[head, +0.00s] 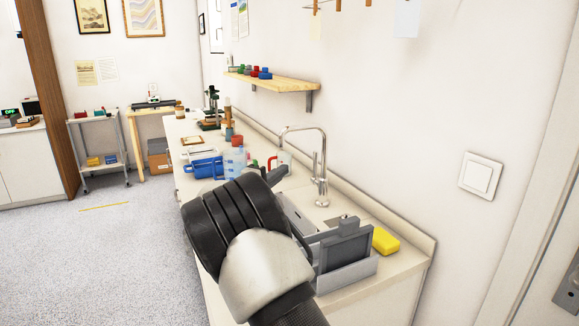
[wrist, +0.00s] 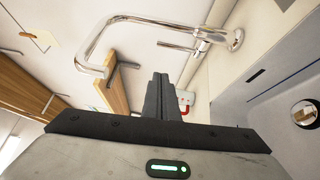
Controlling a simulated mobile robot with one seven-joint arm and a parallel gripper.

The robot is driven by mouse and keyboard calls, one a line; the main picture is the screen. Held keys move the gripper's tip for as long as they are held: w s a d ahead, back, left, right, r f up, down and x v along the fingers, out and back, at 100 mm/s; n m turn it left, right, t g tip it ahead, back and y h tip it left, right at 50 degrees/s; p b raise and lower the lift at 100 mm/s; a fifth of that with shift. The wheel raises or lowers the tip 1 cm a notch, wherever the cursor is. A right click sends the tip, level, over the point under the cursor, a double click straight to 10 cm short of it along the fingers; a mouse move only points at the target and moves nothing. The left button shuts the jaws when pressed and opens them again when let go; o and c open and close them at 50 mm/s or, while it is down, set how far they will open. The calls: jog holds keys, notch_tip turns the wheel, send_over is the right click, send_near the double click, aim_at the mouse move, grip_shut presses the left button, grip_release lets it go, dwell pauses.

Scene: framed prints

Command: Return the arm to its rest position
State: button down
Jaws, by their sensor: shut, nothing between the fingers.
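My arm reaches forward over the counter in the head view, its black and silver links filling the lower middle. My gripper shows in the wrist view (wrist: 158,95) as two dark fingers held together, with nothing between them. In the head view the arm hides most of it. The chrome faucet (head: 320,165) stands just right of the arm and beyond it. The faucet also shows in the wrist view (wrist: 130,22), above and around the fingers in the picture, apart from them.
The sink (head: 298,215) lies beside the arm. A grey rack (head: 350,272) and yellow sponge (head: 385,240) sit at the near end. A blue container (head: 203,166) and other items stand farther along. A wooden shelf (head: 275,83) juts from the wall. The floor (head: 110,260) at left is clear.

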jog(key=s+d+r+m+g+y, duration=0.15)
jog(key=s+d+m+g, duration=0.3)
jog(key=s+d, duration=0.5)
jog(key=s+d+r+m+g, duration=0.25)
jog(key=s+d+g, duration=0.25)
jog(key=s+d, duration=0.5)
jog(key=s+a+f+m+y, duration=0.1)
jog(key=s+a+m+y, duration=0.15)
jog(key=s, duration=0.75)
jog(key=s+a+f+m+y, duration=0.1)
jog(key=s+a+f+y, duration=0.2)
jog(key=s, duration=0.7)
jog(key=s+a+m+y, duration=0.1)
jog(key=s+a+y, duration=0.25)
jog(key=s, duration=0.75)
notch_tip(320, 180, up, 26)
jog(key=d+p, duration=0.1)
jog(key=p, duration=2.5)
jog(key=shift+w, duration=0.35)
